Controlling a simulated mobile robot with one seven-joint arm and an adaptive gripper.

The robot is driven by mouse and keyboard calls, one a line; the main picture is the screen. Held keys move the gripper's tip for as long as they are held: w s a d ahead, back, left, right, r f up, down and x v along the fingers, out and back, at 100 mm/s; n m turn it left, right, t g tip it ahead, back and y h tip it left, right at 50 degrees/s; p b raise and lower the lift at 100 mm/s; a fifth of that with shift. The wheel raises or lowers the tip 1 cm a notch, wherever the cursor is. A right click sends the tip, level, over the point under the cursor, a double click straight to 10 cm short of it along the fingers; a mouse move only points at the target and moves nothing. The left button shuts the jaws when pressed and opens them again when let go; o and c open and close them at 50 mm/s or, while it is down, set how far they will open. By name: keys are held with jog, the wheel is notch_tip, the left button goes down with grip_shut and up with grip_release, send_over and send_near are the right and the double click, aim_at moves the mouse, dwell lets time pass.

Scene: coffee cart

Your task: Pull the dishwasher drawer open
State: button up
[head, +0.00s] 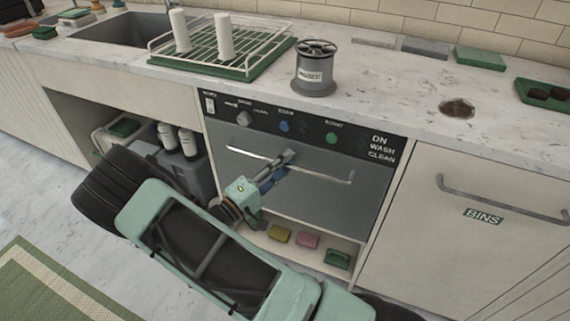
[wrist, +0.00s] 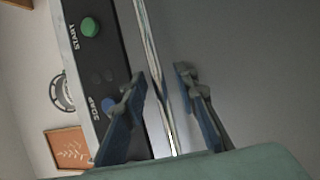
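The dishwasher drawer (head: 318,200) has a grey front below a black control panel (head: 262,118) and looks shut in the head view. Its metal bar handle (head: 325,176) runs across the upper part of the front. My gripper (head: 284,162) is at the handle, left of its middle. In the wrist view, the handle (wrist: 158,75) passes between the two blue-grey fingers of my gripper (wrist: 161,85). The fingers stand apart, with a gap visible on each side of the bar. My arm hides part of the drawer front in the head view.
A shelf with sponges (head: 308,241) lies below the drawer. A bins cabinet (head: 485,215) is at the right, and an open bay with bottles (head: 188,141) is at the left.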

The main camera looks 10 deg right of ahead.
grip_shut()
jog(key=shift+a, duration=0.1)
dwell(0.3)
